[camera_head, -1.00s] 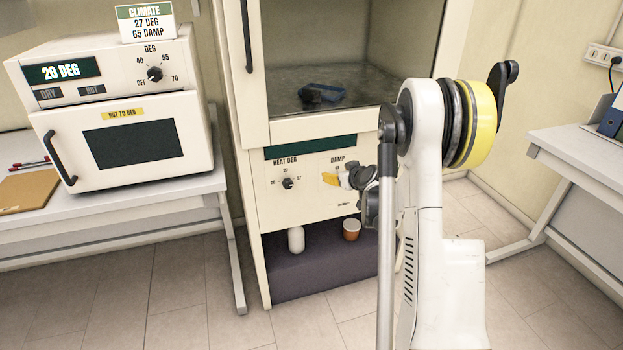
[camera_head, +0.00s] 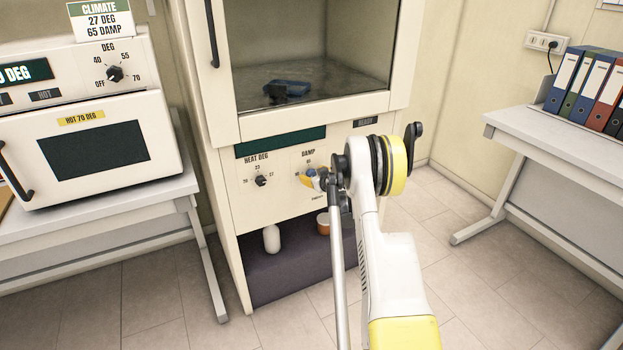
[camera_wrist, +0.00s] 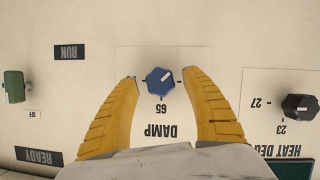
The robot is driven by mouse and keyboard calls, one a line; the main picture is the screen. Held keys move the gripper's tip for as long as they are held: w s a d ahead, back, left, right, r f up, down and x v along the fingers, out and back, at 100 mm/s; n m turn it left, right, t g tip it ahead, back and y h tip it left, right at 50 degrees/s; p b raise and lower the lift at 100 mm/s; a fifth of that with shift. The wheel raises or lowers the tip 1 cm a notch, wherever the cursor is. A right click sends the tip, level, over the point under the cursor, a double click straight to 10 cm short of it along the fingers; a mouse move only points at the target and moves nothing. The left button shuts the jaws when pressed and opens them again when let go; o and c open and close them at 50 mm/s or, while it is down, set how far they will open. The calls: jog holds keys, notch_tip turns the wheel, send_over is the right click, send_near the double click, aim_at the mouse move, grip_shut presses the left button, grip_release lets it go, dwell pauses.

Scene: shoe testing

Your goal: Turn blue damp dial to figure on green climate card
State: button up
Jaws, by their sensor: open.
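The blue damp dial (camera_wrist: 160,81) is on the pale panel in the wrist view, which shows the lettering upside down. A small white mark on it appears to point up and right, while the figure 65 is just below the dial. My gripper (camera_wrist: 160,74) is open, with one yellow finger on each side of the dial and gaps showing between. In the head view my gripper (camera_head: 312,176) is at the DAMP label and mostly hides the dial. The green climate card (camera_head: 102,20) stands on the oven at upper left and reads 27 DEG, 65 DAMP.
A black heat dial (camera_head: 261,181) is beside the damp dial and also shows in the wrist view (camera_wrist: 300,107). A green switch (camera_wrist: 14,87) is on the other side. A white bottle (camera_head: 271,238) and orange cup (camera_head: 323,223) stand below. Binders (camera_head: 590,88) are at right.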

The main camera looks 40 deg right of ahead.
jog(key=shift+w+d+f, duration=0.1)
jog(key=shift+w, duration=0.3)
jog(key=c, duration=1.2)
